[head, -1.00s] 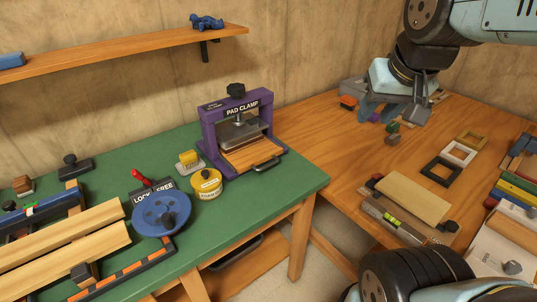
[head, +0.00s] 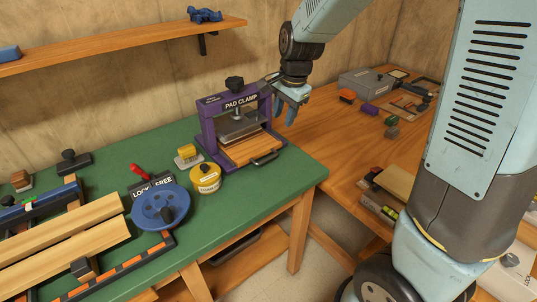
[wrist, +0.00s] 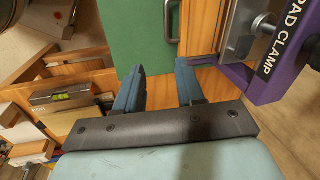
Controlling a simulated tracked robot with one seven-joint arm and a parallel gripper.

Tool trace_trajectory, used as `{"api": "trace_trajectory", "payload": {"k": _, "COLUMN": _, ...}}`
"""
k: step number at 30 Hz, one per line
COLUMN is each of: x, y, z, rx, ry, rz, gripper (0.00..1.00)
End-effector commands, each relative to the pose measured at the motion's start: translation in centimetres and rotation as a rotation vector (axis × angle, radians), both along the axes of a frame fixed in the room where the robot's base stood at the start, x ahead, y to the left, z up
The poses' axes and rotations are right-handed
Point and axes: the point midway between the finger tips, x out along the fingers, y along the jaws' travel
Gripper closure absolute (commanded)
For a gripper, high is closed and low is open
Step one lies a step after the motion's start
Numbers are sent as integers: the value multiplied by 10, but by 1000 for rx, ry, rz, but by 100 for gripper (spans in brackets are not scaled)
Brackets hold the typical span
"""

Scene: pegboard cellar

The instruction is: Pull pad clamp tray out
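The pad clamp (head: 208,128) is a purple frame with a black top knob, standing on the green bench top. Its wooden tray (head: 240,150) sits low in the frame, with a black handle (head: 266,158) on its front edge. The clamp also shows at the right of the wrist view (wrist: 270,85), with the tray handle (wrist: 172,22) at the top.
A yellow round tin (head: 205,180), a yellow block (head: 188,157) and a blue wheel (head: 160,210) stand left of the clamp on the green bench (head: 270,205). The bench is clear in front of the tray. A wooden table (head: 335,150) with loose blocks lies to the right.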

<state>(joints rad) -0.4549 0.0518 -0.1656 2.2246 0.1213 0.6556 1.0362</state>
Motion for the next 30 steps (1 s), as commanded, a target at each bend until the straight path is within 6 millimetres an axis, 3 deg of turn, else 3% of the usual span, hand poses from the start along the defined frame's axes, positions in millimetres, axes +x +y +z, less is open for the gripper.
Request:
{"api": "trace_trajectory", "payload": {"k": 3, "x": 11, "y": 17, "z": -22, "rx": -1, "ry": 30, "rz": -60, "gripper": 62}}
{"api": "trace_trajectory", "payload": {"k": 8, "x": 19, "y": 29, "z": -38, "rx": 0, "ry": 49, "rz": -112, "gripper": 62}}
{"api": "trace_trajectory", "payload": {"k": 17, "x": 23, "y": 33, "z": -63, "rx": -1, "ry": 55, "rz": -127, "gripper": 62}}
{"api": "trace_trajectory", "payload": {"k": 30, "x": 33, "y": 40, "z": -132, "rx": -1, "ry": 55, "rz": -127, "gripper": 62}}
